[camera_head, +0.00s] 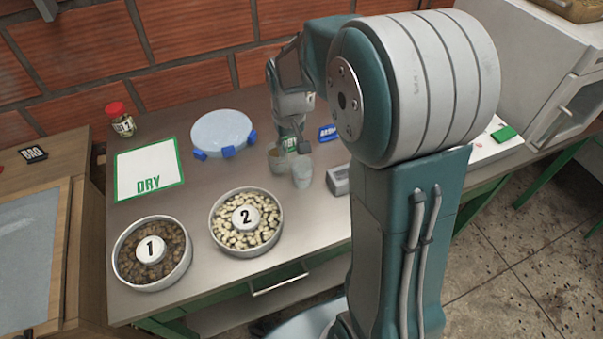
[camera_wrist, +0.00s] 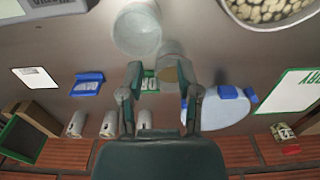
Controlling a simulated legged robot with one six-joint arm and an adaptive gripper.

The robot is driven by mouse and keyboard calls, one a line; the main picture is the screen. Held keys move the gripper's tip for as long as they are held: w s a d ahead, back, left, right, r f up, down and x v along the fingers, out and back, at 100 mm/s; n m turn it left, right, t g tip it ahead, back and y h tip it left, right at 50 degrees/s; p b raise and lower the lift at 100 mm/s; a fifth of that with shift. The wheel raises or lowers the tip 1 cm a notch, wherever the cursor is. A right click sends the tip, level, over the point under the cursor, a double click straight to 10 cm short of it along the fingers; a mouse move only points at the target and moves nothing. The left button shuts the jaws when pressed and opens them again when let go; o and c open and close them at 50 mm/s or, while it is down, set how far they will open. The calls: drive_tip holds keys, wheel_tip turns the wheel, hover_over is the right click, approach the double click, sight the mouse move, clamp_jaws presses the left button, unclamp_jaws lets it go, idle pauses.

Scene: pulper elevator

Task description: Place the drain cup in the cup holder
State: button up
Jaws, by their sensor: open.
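Two small cups stand close together on the metal table. A pale grey, translucent cup (camera_head: 302,171) is nearer the front; it also shows at the top of the wrist view (camera_wrist: 138,30). A second cup (camera_head: 277,160), with a brownish tint, stands just behind and left of it, and in the wrist view (camera_wrist: 171,68) it lies near the right fingertip. I cannot tell which is the drain cup, nor pick out the cup holder surely. My gripper (camera_wrist: 160,75) is open and empty, pointing down beside the cups; its fingers partly hide a green-edged label (camera_wrist: 150,82).
Bowl 1 (camera_head: 151,255) and bowl 2 (camera_head: 245,223) stand at front left. A green-edged DRY mat (camera_head: 147,170), a round pale-blue disc (camera_head: 222,129) and a red-lidded jar (camera_head: 122,120) are behind. A grey box (camera_head: 338,180) is close right of the cups.

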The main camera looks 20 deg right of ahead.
sight(292, 167)
wheel_tip(292, 167, down, 3)
drive_tip(key=shift+f, duration=0.2)
drive_tip(key=f, duration=0.5)
drive_tip(key=shift+s+f, duration=0.15)
drive_tip(key=shift+s, duration=0.2)
clamp_jaws()
